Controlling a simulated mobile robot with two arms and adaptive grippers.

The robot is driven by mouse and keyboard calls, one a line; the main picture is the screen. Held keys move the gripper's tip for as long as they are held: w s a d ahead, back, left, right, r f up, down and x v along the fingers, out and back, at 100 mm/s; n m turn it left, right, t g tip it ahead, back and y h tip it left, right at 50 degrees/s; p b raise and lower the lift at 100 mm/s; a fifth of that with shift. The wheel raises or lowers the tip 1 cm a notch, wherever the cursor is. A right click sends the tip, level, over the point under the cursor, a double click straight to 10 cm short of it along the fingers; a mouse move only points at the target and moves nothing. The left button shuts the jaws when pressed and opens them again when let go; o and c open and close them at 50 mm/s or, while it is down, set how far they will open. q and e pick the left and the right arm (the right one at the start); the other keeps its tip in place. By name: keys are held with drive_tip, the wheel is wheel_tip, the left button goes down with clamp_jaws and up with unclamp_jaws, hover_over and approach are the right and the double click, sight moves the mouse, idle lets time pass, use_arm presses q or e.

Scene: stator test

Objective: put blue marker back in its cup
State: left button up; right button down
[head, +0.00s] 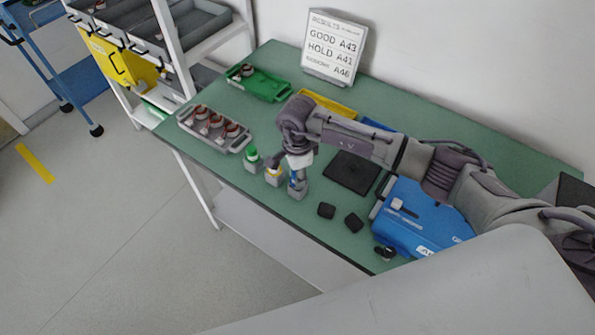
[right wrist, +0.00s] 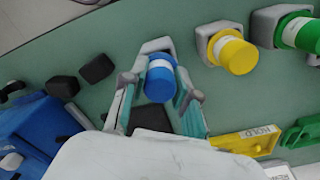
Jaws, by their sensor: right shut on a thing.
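The blue marker (right wrist: 160,82) is between the fingers of my right gripper (right wrist: 160,92), which is shut on it. Its round blue top faces the right wrist camera. A small grey cup (right wrist: 155,45) shows just behind the marker. In the head view my right gripper (head: 298,165) points down over this cup (head: 299,193), and a bit of the blue marker (head: 292,180) shows at it. The marker looks upright and at the cup's mouth; how deep it sits is hidden. My left gripper is not in view.
A yellow marker (head: 273,171) and a green marker (head: 251,155) stand in their own cups close to the left. Two black blocks (head: 327,211) lie to the right, near a blue case (head: 420,215). A grey tray (head: 186,117) with stators is at the left.

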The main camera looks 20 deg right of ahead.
drive_tip(key=shift+f, duration=0.25)
drive_tip(key=shift+f+b, duration=0.5)
drive_tip(key=shift+b, duration=0.15)
drive_tip(key=c, duration=0.9)
unclamp_jaws()
drive_tip(key=shift+o, duration=0.2)
drive_tip(key=shift+r, duration=0.2)
drive_tip(key=shift+r+p, duration=0.35)
drive_tip(key=shift+p, duration=0.25)
wheel_tip(320, 180, up, 10)
drive_tip(key=b, duration=0.4)
drive_tip(key=shift+w+r, duration=0.1)
drive_tip(key=shift+r, duration=0.9)
